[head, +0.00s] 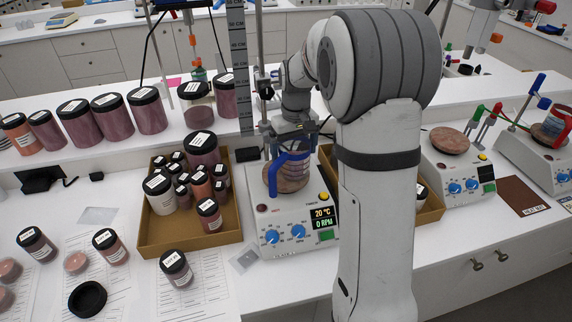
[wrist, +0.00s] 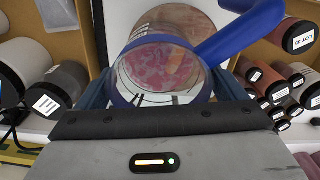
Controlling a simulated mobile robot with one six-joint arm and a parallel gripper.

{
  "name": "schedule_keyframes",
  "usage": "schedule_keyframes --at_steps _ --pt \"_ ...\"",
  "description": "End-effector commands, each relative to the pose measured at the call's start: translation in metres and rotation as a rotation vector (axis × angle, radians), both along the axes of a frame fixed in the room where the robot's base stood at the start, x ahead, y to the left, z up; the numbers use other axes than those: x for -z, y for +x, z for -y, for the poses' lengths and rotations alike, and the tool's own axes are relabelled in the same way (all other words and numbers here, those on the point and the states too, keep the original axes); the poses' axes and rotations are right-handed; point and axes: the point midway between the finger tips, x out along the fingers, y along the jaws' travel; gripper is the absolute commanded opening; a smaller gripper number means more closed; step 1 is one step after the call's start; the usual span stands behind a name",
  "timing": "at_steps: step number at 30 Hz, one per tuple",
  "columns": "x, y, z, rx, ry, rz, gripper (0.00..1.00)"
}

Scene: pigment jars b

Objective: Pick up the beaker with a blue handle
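The beaker with a blue handle (head: 293,171) stands on the round top of a hotplate stirrer (head: 270,222) in the middle of the head view. It is clear glass with blue edging, and its handle points left there. In the wrist view I look down into the beaker (wrist: 160,72); its blue handle (wrist: 240,30) runs to the upper right. My gripper (head: 294,135) is over the beaker, with a finger on each side of its rim in the wrist view (wrist: 165,90). Whether the fingers press on the glass cannot be told.
A cardboard tray (head: 185,243) of dark-lidded jars is close left of the stirrer. Another tray (head: 432,205) is partly hidden behind my arm. More stirrers (head: 462,180) stand at the right. A tall ruler (head: 239,60) rises behind. Pigment jars line the shelf (head: 90,160).

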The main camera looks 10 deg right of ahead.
Motion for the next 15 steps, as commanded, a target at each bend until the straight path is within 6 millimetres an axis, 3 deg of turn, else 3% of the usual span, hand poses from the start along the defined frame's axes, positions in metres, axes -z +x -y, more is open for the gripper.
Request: schedule_keyframes --at_steps 15 --pt "-0.0005 0.0001 -0.0006 -0.001 0.000 0.001 0.48"
